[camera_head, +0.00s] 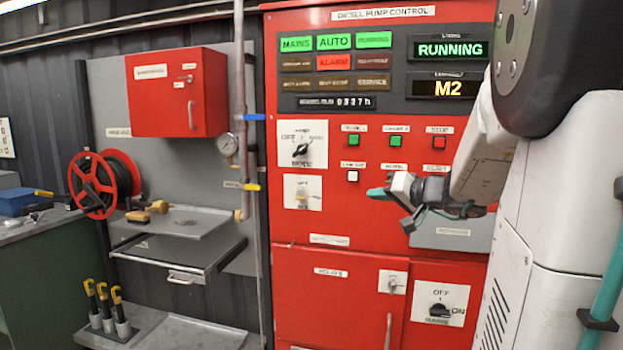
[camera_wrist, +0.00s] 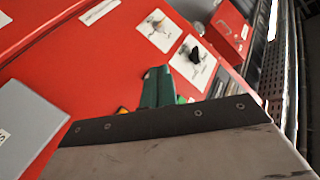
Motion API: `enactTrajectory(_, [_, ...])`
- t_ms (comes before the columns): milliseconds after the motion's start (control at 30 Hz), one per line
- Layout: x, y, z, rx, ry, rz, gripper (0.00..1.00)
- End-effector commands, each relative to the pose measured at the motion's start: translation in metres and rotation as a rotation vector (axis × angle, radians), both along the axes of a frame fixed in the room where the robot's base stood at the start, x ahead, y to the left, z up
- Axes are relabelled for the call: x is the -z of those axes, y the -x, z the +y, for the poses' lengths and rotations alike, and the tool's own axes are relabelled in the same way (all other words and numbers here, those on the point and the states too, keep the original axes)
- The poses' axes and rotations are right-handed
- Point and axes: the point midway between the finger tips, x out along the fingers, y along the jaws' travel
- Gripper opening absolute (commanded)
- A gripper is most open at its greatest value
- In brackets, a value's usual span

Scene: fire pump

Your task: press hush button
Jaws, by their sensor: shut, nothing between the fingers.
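The red pump control panel (camera_head: 340,224) has two rows of small labelled buttons. The lower row has a white button (camera_head: 352,176) at its left. To its right are two blurred labels, a middle label (camera_head: 395,167) and a right one. The buttons under these two are hidden behind my gripper, and I cannot read which is hush. My gripper (camera_head: 378,193) is shut and empty, its teal fingertips pointing left, just below the lower row. In the wrist view the shut fingers (camera_wrist: 157,85) lie over the panel, with a small yellow piece to their left. Contact cannot be told.
The upper row has two green buttons (camera_head: 354,141) and a red one (camera_head: 438,142). A rotary mode switch (camera_head: 302,150) and a key switch (camera_head: 302,193) sit to the left. The red alarm lamp (camera_head: 333,63) is lit. A vertical pipe (camera_head: 243,120) runs left of the panel.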

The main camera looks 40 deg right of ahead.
Motion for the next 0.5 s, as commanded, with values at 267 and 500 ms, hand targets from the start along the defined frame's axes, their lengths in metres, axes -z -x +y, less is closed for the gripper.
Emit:
enactTrajectory(267, [-0.006, 0.013, -0.06, 0.142, 0.032, -0.076, 0.0])
enactTrajectory(500, [-0.006, 0.013, -0.061, 0.145, 0.033, -0.077, 0.0])
